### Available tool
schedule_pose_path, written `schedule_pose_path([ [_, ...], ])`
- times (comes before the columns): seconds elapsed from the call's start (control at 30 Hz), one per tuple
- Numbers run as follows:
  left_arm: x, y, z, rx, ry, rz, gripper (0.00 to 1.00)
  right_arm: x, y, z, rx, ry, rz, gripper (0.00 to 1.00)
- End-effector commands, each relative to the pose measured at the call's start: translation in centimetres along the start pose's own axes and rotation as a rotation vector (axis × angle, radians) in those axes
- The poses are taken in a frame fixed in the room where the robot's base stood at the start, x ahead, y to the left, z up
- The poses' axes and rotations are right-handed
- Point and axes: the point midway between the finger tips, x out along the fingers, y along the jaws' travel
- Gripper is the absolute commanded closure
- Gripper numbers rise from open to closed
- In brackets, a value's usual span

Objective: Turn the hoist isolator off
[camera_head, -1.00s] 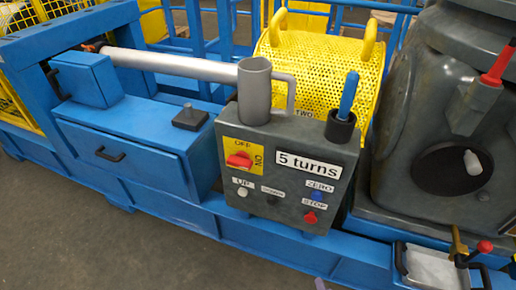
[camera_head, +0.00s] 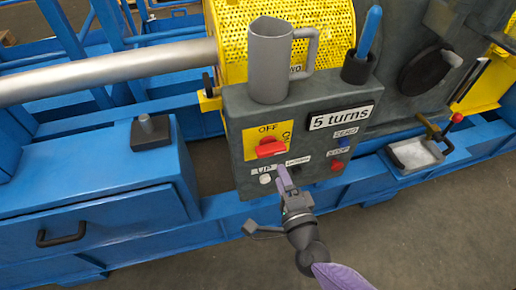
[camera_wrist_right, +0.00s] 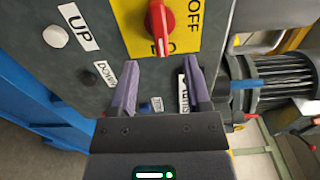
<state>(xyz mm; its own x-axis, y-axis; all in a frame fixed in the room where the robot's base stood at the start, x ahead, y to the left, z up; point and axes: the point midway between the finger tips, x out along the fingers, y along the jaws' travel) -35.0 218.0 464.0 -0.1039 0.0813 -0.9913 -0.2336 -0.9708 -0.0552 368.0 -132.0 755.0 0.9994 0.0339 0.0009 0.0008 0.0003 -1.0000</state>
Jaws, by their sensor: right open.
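The hoist isolator is a red rotary knob (camera_head: 270,148) on a yellow plate (camera_head: 256,134) on the dark grey control box. The plate reads OFF at the top and ON, partly hidden, at its right side; the knob lies sideways, towards ON. My right gripper (camera_head: 285,180) is in front of the box, just below the knob, apart from it. In the right wrist view the knob (camera_wrist_right: 160,25) is beyond the open, empty purple fingers (camera_wrist_right: 160,75), its grip pointing down between them. My left gripper is not in view.
White UP (camera_head: 265,179), blue ZERO (camera_head: 343,141) and red STOP (camera_head: 337,165) buttons sit near the knob. A grey mug (camera_head: 268,70) and a cup with a blue-handled tool (camera_head: 369,35) stand on the box top. A blue drawer cabinet (camera_head: 90,225) stands left.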

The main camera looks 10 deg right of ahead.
Motion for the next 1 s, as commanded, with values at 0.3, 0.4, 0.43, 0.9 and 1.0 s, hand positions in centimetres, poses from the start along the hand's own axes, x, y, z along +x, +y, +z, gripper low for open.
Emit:
schedule_pose_path([
  [0.3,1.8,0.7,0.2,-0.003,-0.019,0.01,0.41,7.1,0.2,0.0,-0.001,0.0,-0.001,0.38],
  [0.4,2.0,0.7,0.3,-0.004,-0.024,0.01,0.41,8.1,0.2,0.0,0.0,0.0,0.0,0.38],
  [0.43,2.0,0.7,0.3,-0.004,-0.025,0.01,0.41,8.3,0.2,0.0,0.001,0.0,0.0,0.38],
  [0.9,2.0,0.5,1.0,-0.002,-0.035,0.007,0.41,8.7,0.0,0.0,-0.001,0.0,0.0,0.7],
  [1.0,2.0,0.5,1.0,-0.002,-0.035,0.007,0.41,8.7,0.0,0.0,-0.001,0.0,0.001,0.91],
])
